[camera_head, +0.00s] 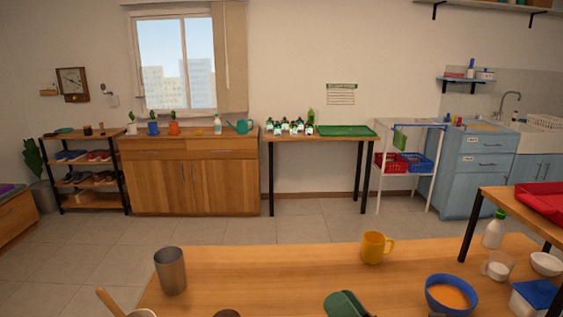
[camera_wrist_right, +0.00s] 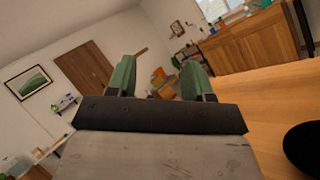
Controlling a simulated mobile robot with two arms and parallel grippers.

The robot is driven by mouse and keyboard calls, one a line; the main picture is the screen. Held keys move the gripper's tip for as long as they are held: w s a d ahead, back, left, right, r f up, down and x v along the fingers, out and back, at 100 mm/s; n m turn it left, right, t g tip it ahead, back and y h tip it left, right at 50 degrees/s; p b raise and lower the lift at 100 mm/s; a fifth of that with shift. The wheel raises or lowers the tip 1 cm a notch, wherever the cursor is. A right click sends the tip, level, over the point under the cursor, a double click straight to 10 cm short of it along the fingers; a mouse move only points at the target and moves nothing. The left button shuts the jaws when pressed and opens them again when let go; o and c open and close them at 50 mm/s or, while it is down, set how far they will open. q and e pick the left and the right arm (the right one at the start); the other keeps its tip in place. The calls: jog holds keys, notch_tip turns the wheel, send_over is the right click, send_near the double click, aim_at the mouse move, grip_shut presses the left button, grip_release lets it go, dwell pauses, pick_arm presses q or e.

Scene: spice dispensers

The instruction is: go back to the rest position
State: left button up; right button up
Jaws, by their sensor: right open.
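My right gripper (camera_head: 346,304) shows at the bottom of the head view, its green fingers low at the front edge of the wooden table (camera_head: 320,272). In the right wrist view the two green fingers (camera_wrist_right: 160,80) stand apart with nothing between them, so it is open and empty. Beyond them the view is tilted toward the room, with a door and a framed picture. My left gripper is not in view.
A metal cup (camera_head: 171,271), a yellow mug (camera_head: 374,247) and a blue bowl (camera_head: 450,295) stand on the table. A white bottle (camera_head: 493,231) is near the raised shelf at right. A dark round thing (camera_wrist_right: 303,148) is close to the right gripper. The table's middle is clear.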

jog(key=s+d+f+m+g+h, duration=0.2)
jog(key=d+f+m+h, duration=0.4)
jog(key=m, duration=0.5)
jog(key=s+d+f+m+g+h, duration=0.15)
jog(key=d+f+m+h, duration=0.25)
jog(key=f+m+h, duration=0.55)
jog(key=s+f+m+g+y, duration=0.1)
jog(key=s+f+m+g, duration=0.45)
jog(key=s, duration=0.35)
jog(key=s+f+m+g+y, duration=0.1)
jog(key=s+f+m+g, duration=0.45)
jog(key=s+g, duration=0.2)
notch_tip(320, 180, down, 24)
jog(key=s+p, duration=0.1)
jog(key=s, duration=0.1)
jog(key=s+d+f+g, duration=0.1)
jog(key=s+d+f, duration=0.2)
jog(key=s+f, duration=1.2)
jog(key=shift+s+d+p, duration=0.3)
jog(key=shift+d+p, duration=0.1)
jog(key=shift+g, duration=0.25)
